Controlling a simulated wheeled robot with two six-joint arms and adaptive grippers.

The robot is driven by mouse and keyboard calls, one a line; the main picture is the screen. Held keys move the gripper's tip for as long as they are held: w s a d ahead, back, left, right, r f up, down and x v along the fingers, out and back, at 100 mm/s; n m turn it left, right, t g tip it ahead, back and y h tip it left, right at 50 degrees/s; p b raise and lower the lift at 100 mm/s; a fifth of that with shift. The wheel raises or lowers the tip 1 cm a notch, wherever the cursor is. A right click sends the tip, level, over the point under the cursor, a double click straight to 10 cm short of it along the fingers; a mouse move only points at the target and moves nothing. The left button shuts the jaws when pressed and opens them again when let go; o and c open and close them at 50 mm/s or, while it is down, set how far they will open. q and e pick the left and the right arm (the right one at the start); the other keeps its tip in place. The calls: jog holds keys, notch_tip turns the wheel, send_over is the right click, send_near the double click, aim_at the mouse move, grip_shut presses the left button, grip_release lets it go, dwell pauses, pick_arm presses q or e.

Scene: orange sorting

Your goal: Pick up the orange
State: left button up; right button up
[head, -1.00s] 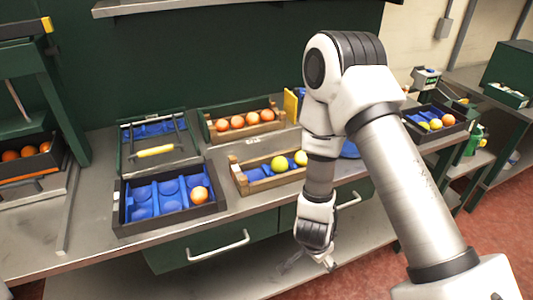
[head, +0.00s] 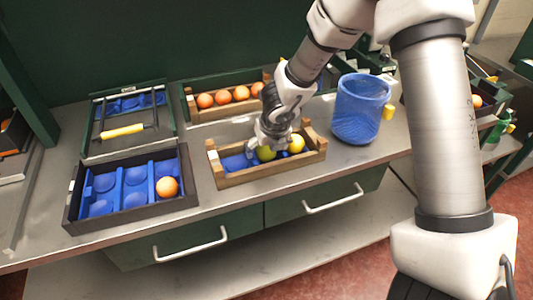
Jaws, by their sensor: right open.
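One orange (head: 167,187) sits in the right end of a black tray (head: 130,222) with blue moulded cups, at the left front of the bench. Several more oranges (head: 222,97) stand in a row in a wooden crate (head: 215,114) at the back. My right gripper (head: 266,148) is open, pointing down over a nearer wooden crate (head: 268,178). My left gripper is out of view.
A blue mesh bin (head: 360,108) stands right of the nearer crate. Behind the black tray is another tray with a yellow-handled bar (head: 122,131). Drawer handles (head: 333,198) project from the bench front. A strip of bare bench (head: 195,150) lies between black tray and crates.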

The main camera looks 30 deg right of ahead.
jog(key=shift+a+r, duration=0.1)
jog(key=shift+a, duration=0.05)
jog(key=shift+s, duration=0.1)
jog(key=c, duration=1.3)
